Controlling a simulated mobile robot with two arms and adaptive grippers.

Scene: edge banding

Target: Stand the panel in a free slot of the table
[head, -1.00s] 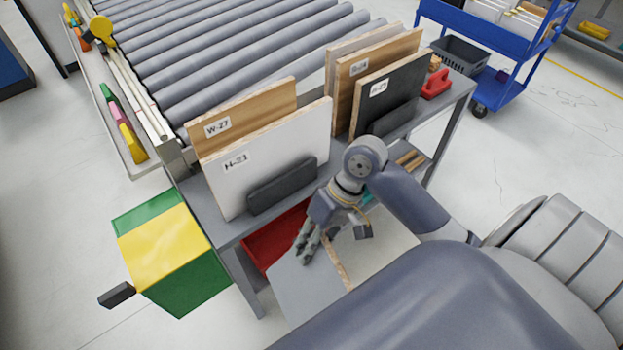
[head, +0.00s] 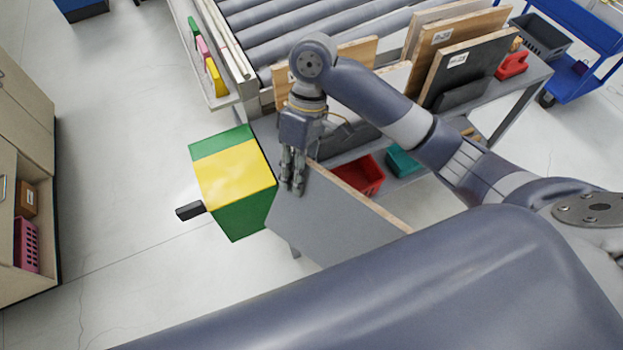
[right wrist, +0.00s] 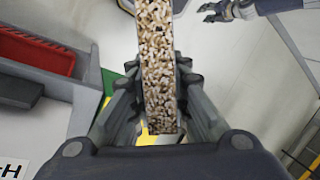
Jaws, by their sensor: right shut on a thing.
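My right gripper (head: 293,188) is shut on the top edge of a grey panel (head: 335,225) with a chipboard edge. The panel is held upright in front of the table (head: 537,73), by its left end. In the right wrist view, the speckled panel edge (right wrist: 158,70) lies between the fingers. The table carries a wooden panel (head: 358,50) and a white panel (head: 392,78) at left, partly hidden by my arm, and several panels at right, the nearest dark (head: 480,65). Which slots are free is hard to tell. My left gripper (right wrist: 212,12) shows open and empty in the right wrist view.
A green and yellow box (head: 235,180) stands close left of the panel. A red bin (head: 362,176) and a teal bin (head: 403,162) sit on the table's lower shelf. A roller conveyor (head: 290,45) runs behind. The floor at left is clear up to a cabinet (head: 25,110).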

